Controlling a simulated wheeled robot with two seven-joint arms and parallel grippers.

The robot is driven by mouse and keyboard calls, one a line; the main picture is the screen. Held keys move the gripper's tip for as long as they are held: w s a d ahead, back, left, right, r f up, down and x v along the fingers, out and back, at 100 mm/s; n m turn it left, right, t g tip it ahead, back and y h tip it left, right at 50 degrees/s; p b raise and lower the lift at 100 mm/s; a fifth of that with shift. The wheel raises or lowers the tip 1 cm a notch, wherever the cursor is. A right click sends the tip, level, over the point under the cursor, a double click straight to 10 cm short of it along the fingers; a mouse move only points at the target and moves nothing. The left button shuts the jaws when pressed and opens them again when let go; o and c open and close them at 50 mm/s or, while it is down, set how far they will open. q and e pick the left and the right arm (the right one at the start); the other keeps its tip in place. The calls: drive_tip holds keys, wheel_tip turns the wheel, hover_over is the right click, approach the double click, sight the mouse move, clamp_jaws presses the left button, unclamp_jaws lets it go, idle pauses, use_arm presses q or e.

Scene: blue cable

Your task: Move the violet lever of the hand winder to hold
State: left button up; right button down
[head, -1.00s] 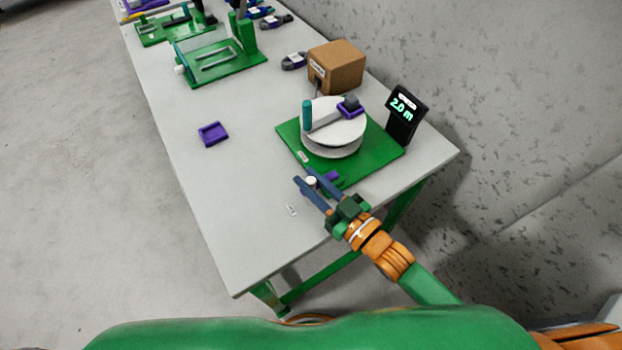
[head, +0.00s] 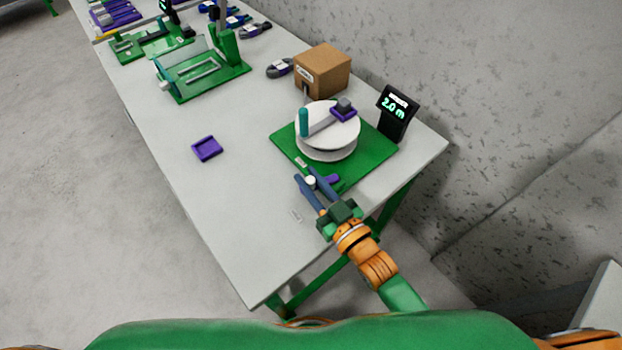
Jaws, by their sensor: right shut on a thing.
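The hand winder has a green base plate (head: 372,158) and a white drum (head: 335,134) with a teal crank handle (head: 303,122). Its violet lever (head: 332,179) is at the plate's near left edge, partly hidden by my gripper. A white knob (head: 310,181) shows at the lever's left end. My right gripper (head: 308,179) has its blue fingers on either side of this knob and is shut on the lever there. The small marks near the lever are too small to read. My left gripper is not in view.
A violet tray (head: 207,148) lies to the left, with green fixtures (head: 200,75) farther back. The table (head: 235,215) is clear at front left.

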drive_tip(key=c, duration=0.7)
unclamp_jaws()
